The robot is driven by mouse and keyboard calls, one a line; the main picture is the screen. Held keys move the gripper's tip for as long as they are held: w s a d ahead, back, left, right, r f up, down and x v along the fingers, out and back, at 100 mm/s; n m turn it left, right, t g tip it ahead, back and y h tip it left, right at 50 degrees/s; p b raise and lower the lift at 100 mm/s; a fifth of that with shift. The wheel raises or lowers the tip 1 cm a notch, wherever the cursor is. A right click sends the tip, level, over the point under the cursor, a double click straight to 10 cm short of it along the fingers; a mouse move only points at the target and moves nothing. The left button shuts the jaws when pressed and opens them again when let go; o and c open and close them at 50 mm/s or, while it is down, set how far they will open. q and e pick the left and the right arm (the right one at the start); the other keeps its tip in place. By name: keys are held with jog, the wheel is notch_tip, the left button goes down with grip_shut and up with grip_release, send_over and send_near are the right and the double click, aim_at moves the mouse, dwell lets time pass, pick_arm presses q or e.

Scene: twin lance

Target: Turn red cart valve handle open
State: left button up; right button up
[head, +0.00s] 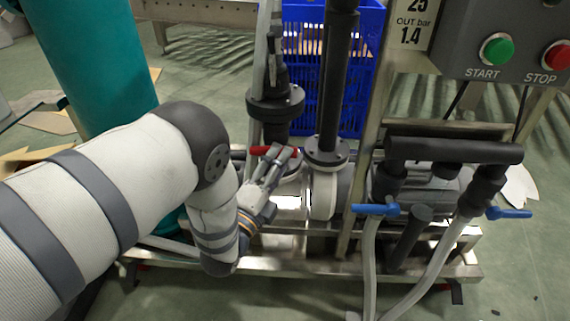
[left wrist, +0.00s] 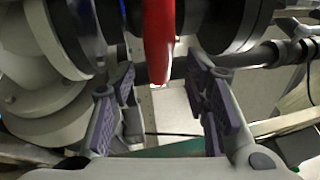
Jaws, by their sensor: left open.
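The red valve handle (head: 261,150) shows in the head view as a short red piece beside the dark flanged pipe on the cart. My left gripper (head: 282,160) is at it, and its fingers partly cover it. In the left wrist view the red handle (left wrist: 158,40) is a vertical curved bar coming down from the top edge. There my left gripper (left wrist: 163,105) is open, with one padded finger to each side of the handle. Gaps show between the handle and both fingers. The handle's lower end is ahead of the fingers. My right gripper is in neither view.
Two blue valve handles (head: 376,209) (head: 509,213) sit on the hoses at right. A control box (head: 515,45) with green and red buttons is at upper right. A blue crate (head: 365,70) stands behind the pipes. The metal cart frame (head: 300,268) runs below my arm.

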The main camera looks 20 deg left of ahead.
pick_arm(q)
jog(key=shift+x, duration=1.25)
grip_shut()
